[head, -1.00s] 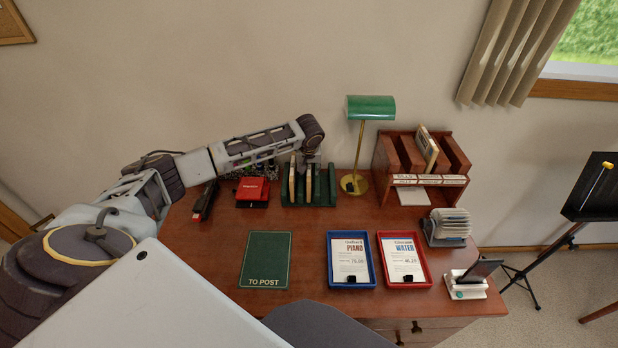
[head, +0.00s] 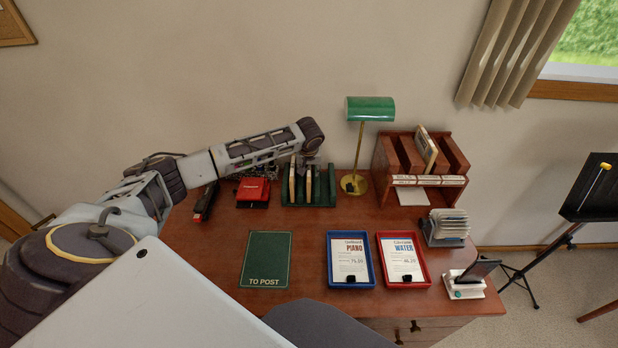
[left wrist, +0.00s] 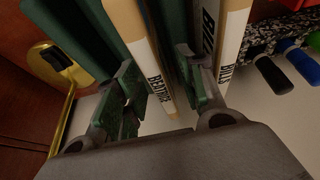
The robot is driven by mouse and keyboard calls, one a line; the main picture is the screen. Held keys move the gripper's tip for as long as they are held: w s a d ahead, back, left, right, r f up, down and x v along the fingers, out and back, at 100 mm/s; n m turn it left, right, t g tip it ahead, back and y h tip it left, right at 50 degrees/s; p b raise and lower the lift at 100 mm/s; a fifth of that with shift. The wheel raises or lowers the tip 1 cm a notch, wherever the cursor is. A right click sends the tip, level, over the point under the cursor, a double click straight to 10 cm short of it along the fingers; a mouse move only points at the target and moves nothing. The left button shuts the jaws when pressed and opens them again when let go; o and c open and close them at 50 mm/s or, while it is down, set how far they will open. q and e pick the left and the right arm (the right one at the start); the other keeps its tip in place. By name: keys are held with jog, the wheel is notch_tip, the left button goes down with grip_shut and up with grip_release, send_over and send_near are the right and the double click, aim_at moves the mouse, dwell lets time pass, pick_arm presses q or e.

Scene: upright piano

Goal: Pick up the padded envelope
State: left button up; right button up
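No thing is marked as a padded envelope. Upright cream, flat items stand in the green rack (head: 325,196) at the back of the desk. One cream item (head: 308,188) has a label that seems to read BEATRICE in the left wrist view (left wrist: 152,65). Another (head: 292,185), labelled BILLS, stands beside it (left wrist: 232,40). My left gripper (head: 311,166) is above the rack, pointing down. In the left wrist view its open fingers (left wrist: 158,78) are on either side of the BEATRICE item, with gaps showing. My right gripper is out of view.
A green lamp (head: 370,108) with a brass base stands right of the rack, near the gripper. A red box (head: 253,192) lies left. A wooden sorter (head: 385,157) stands right. A green TO POST mat (head: 265,258), blue tray (head: 330,270) and red tray (head: 425,262) lie in front.

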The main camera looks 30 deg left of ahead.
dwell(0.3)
pick_arm(q)
grip_shut()
dwell(0.5)
jog(key=shift+r+b, duration=0.2)
jog(key=shift+b, duration=0.45)
notch_tip(320, 180, up, 10)
jog(key=shift+r, duration=0.1)
jog(key=shift+d+p, duration=0.15)
jog(key=shift+p, duration=0.3)
